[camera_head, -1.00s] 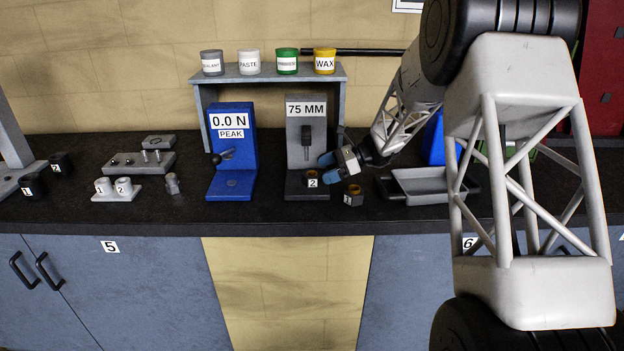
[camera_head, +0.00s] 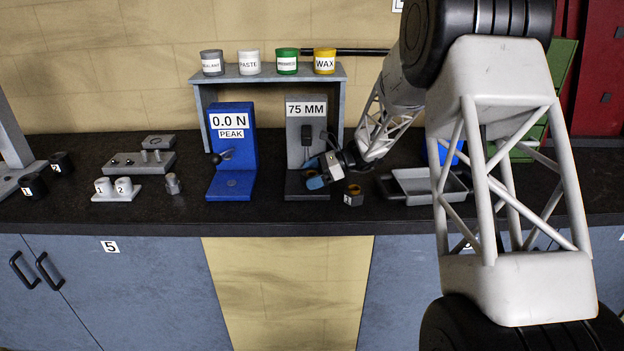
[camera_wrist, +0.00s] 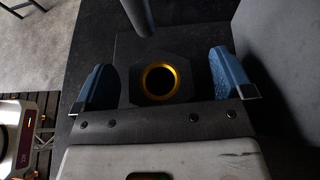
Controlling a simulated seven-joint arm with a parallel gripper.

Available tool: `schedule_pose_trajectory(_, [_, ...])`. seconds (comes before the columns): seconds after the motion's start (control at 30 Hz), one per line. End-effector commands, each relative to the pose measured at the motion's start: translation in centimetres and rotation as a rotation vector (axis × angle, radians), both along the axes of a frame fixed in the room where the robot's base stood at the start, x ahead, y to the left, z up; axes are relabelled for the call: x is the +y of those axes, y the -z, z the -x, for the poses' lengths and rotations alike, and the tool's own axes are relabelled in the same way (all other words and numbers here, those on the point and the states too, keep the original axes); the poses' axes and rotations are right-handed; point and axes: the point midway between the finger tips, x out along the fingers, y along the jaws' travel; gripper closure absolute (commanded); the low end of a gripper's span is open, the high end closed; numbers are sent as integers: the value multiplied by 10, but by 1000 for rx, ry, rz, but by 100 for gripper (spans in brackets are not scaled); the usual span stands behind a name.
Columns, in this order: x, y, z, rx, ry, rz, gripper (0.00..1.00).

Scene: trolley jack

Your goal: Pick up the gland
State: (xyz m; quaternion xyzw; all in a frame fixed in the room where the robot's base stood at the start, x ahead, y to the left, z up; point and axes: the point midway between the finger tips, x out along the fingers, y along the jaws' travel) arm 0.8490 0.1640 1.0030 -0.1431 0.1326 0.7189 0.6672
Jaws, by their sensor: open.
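The gland, a dark six-sided piece with a gold ring round its hole (camera_wrist: 187,84), shows in the wrist view between my two blue fingers. It stands on the base of the grey 75 MM stand (camera_head: 305,130). In the head view my fingers hide it. My gripper (camera_wrist: 163,78) is open, with one finger on each side of the gland and a visible gap on both sides. In the head view my gripper (camera_head: 314,172) is low over the stand's base. I cannot tell how far down the fingers reach beside the gland.
A similar dark piece with a gold-brown top (camera_head: 353,196) stands just right of the stand. A grey tray (camera_head: 425,198) lies further right. The blue force gauge (camera_head: 232,150) is to the left. The stand's dark plunger (camera_wrist: 138,16) hangs close to the gland.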

Motion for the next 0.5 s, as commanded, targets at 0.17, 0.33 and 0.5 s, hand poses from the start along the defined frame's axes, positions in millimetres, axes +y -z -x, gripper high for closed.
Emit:
schedule_pose_trajectory(0.17, [0,0,0,0,0,0,2])
schedule_pose_trajectory(0.33, [0,0,0,0,0,0,26])
schedule_pose_trajectory(0.5, [0,0,0,0,0,0,52])
